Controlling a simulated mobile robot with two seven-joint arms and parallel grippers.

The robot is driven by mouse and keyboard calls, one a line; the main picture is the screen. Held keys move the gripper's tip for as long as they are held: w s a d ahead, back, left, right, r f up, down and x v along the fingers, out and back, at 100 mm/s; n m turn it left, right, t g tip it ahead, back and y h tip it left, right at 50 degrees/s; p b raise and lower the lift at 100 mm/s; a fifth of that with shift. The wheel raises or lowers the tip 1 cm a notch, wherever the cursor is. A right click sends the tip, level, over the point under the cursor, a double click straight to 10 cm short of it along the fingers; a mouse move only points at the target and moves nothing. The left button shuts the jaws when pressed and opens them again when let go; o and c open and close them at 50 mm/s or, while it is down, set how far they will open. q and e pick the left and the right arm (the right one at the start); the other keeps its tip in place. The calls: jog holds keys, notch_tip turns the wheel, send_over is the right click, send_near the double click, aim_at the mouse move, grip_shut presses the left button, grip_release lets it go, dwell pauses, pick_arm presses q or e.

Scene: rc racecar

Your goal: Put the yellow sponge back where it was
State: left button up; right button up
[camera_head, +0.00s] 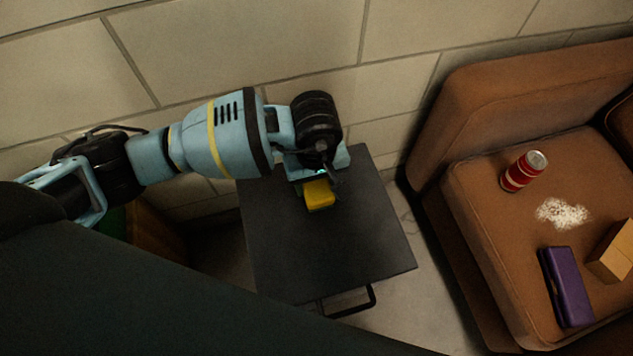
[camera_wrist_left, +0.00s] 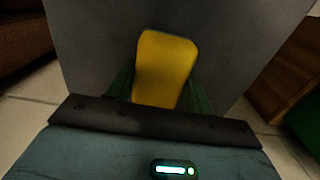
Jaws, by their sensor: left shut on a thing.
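The yellow sponge (camera_head: 320,195) is at my left gripper (camera_head: 318,183), over the back part of a dark grey table top (camera_head: 330,255). In the left wrist view the sponge (camera_wrist_left: 165,68) stands out between the green fingers of my left gripper (camera_wrist_left: 160,95), which is shut on it. The grey table top (camera_wrist_left: 90,40) lies behind the sponge in that view. I cannot tell whether the sponge touches the table. My right gripper is not in view.
A brown couch (camera_head: 470,200) stands to the right, with a red can (camera_head: 524,171), a white powdery patch (camera_head: 563,213), a purple case (camera_head: 566,287) and a tan box (camera_head: 613,252) on its seat. A block wall is behind. The table's front half is clear.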

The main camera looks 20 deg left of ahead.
aim_at(316, 183)
pick_arm(q)
jog(key=shift+f, duration=0.55)
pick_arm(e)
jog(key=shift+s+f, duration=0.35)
pick_arm(q)
jog(key=shift+f, duration=0.1)
jog(key=o, duration=0.8)
jog(key=shift+o, duration=0.4)
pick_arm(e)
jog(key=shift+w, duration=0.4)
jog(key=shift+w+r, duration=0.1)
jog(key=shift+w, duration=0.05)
pick_arm(q)
jog(key=shift+r, duration=0.3)
notch_tip(316, 183, up, 12)
jog(key=p, duration=0.3)
jog(key=shift+f, duration=0.2)
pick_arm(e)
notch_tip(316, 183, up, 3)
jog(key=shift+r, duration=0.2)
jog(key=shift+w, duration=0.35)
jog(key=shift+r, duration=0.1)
